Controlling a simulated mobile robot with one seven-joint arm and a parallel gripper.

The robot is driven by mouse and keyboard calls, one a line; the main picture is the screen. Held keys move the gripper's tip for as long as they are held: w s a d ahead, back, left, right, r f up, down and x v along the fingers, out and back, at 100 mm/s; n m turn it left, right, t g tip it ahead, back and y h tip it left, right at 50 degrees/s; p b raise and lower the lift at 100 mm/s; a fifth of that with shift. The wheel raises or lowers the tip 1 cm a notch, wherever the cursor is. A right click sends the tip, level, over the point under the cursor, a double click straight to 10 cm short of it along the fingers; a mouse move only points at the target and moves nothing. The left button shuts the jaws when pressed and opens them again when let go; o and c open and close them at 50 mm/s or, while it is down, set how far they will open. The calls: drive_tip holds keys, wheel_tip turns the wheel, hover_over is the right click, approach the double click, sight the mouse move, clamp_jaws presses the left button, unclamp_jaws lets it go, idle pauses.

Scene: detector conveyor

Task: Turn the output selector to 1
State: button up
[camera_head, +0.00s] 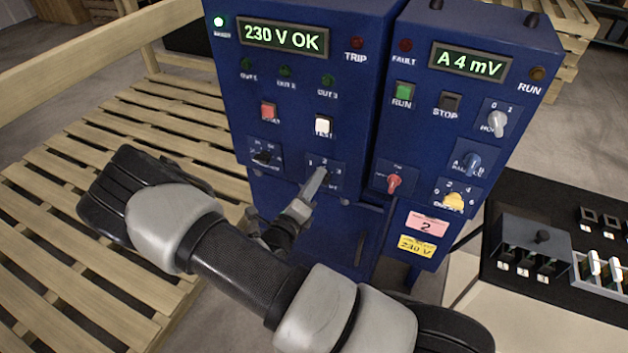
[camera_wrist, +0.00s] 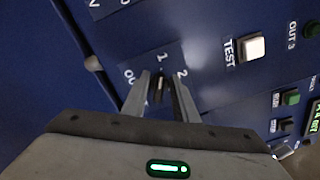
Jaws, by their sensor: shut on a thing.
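The output selector (camera_head: 328,174) is a small dark knob on a plate marked 1, 2 and 3, low on the left blue cabinet. In the wrist view the knob (camera_wrist: 158,89) sits between my two fingers, with the 1 just above it and the 2 to its right. Its upper end looks roughly in line with the 1, but the fingers hide part of it. My gripper (camera_head: 317,184) reaches the panel from below and is shut on the knob; the fingers also show in the wrist view (camera_wrist: 160,95). The left cabinet's display (camera_head: 283,38) reads 230 V OK.
Left of the selector is another dark rotary switch (camera_head: 265,157); above are a red button (camera_head: 268,112) and a white TEST button (camera_head: 323,125). The right cabinet has a red knob (camera_head: 394,183) close by. A wooden pallet (camera_head: 90,190) lies at left.

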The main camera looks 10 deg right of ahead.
drive_tip(key=o, duration=0.7)
drive_tip(key=shift+c, duration=0.2)
drive_tip(key=shift+s+a, duration=0.1)
drive_tip(key=b+v, duration=0.1)
drive_tip(key=v, duration=1.6)
drive_tip(key=shift+b, duration=0.3)
drive_tip(key=shift+r, duration=0.1)
